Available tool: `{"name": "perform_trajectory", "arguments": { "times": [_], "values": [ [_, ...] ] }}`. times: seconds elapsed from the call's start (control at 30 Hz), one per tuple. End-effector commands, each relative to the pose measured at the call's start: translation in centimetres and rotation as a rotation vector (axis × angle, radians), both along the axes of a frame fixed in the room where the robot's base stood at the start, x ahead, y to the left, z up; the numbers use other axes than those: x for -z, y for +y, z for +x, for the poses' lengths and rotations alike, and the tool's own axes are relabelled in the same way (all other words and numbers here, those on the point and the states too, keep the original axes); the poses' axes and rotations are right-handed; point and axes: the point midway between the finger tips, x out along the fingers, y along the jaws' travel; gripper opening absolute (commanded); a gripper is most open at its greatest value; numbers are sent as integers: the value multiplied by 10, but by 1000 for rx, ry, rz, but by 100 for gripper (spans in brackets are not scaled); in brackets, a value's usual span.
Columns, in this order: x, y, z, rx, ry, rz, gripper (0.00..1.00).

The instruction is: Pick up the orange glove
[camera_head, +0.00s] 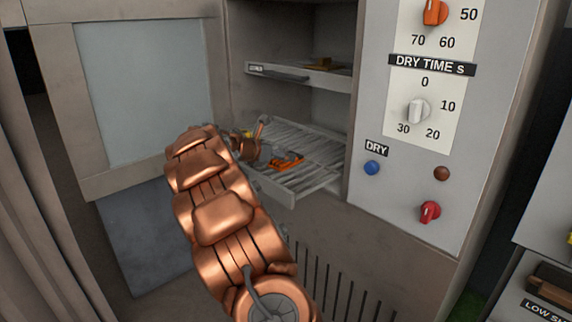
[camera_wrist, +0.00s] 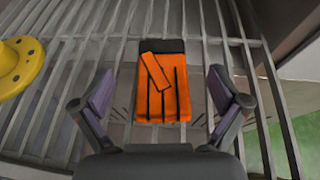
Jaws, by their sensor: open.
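The orange glove (camera_wrist: 170,100) lies on a slatted metal rack (camera_wrist: 220,22) in the wrist view. It has dark stripes and a dark cuff at its far end. My gripper (camera_wrist: 162,97) is open, with one finger on each side of the glove and a gap to it on both sides. I cannot tell how high the fingers are above the slats. In the head view the glove (camera_head: 288,162) shows as a small orange patch on the rack, just right of my gripper (camera_head: 262,150), which is partly hidden by my arm.
A yellow round object with holes (camera_wrist: 14,64) sits on the rack to the left. An upper shelf (camera_head: 300,73) with a small brown item is above the rack. A control panel (camera_head: 420,130) with knobs and buttons stands to the right, and an open door (camera_head: 145,85) to the left.

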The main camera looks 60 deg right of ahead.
Motion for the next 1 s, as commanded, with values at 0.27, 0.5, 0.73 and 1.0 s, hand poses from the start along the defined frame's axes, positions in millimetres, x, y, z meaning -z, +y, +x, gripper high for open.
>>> {"name": "perform_trajectory", "arguments": {
  "times": [0.27, 0.5, 0.73, 1.0],
  "values": [
    [13, -19, -6, 3, 0, 2, 98],
    [26, -46, -10, 2, 0, 1, 98],
    [25, -49, -10, 1, -1, 0, 98],
    [25, -49, -11, 2, 0, 1, 73]
  ]
}}
